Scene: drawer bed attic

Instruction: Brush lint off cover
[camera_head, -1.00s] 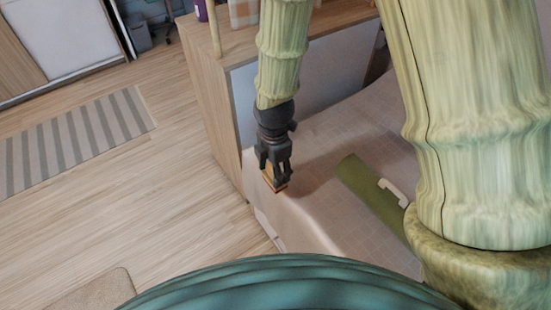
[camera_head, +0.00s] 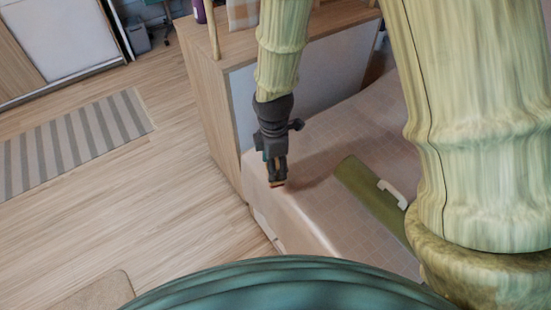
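The pale pinkish cover (camera_head: 318,190) with a faint grid pattern lies over the bed and hangs over its left edge. My gripper (camera_head: 277,180) points down at the cover near that edge. It is shut on a small brush (camera_head: 277,185), of which only a thin orange-brown part shows below the fingers. The rest of the brush is hidden by the fingers. The brush is at or just above the cover; I cannot tell if it touches. I cannot make out any lint at this size.
A green board or mat (camera_head: 366,196) with a white handle-like piece (camera_head: 392,193) lies on the bed to the right. A wooden cabinet (camera_head: 210,95) stands behind the bed. A striped rug (camera_head: 75,145) lies on the open wooden floor at left.

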